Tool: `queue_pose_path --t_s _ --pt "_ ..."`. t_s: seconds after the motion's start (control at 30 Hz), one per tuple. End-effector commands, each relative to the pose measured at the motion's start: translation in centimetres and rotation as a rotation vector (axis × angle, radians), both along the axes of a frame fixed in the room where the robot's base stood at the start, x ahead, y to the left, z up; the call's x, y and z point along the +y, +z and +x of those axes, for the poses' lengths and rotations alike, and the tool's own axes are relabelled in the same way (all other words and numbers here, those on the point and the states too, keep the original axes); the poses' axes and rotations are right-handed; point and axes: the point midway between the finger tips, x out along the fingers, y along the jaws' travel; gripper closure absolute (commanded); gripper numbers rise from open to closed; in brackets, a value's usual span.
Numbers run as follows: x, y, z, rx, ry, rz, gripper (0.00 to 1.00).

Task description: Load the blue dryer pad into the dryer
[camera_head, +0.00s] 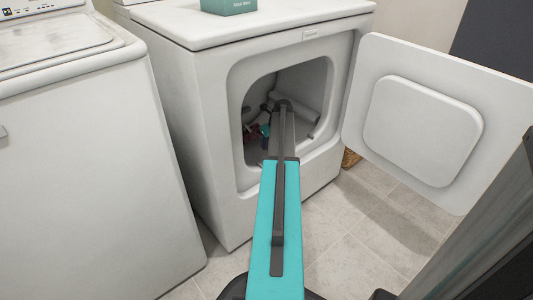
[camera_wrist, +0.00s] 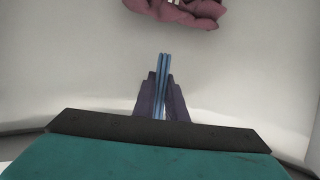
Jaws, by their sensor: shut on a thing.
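The white dryer (camera_head: 215,130) stands with its door (camera_head: 425,125) swung open to the right. My arm reaches through the opening, so my gripper is inside the drum (camera_head: 300,85). In the wrist view my gripper (camera_wrist: 162,85) is shut on the blue dryer pad (camera_wrist: 163,68), a thin blue strip standing edge-on between the fingers. The pad's lower part is hidden by the fingers. A dark red cloth (camera_wrist: 178,10) lies beyond the pad, apart from it, against the pale drum wall. In the head view the gripper and pad are small and hard to make out.
A white washer (camera_head: 80,150) stands to the left of the dryer. A green box (camera_head: 229,6) sits on the dryer top. A wicker basket (camera_head: 351,158) shows partly behind the open door. The tiled floor (camera_head: 345,245) in front is clear.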

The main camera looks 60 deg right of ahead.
Motion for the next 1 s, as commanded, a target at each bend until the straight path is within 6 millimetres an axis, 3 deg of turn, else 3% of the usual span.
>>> queue_pose_path --t_s 0.1,0.3,0.8,0.83,0.93,1.0 --pt "0.0 -2.1 0.0 0.001 -0.001 0.002 1.0" --pt "0.0 -3.8 -0.1 0.0 -0.001 0.0 1.0" --pt "-0.1 -4.1 -0.1 0.0 -0.002 0.001 1.0" --pt "-0.1 -4.1 -0.1 0.0 -0.002 0.001 0.87" --pt "-0.1 -4.1 -0.2 0.0 -0.002 0.0 0.7" --pt "-0.1 -4.1 -0.2 0.0 -0.002 0.0 0.7"
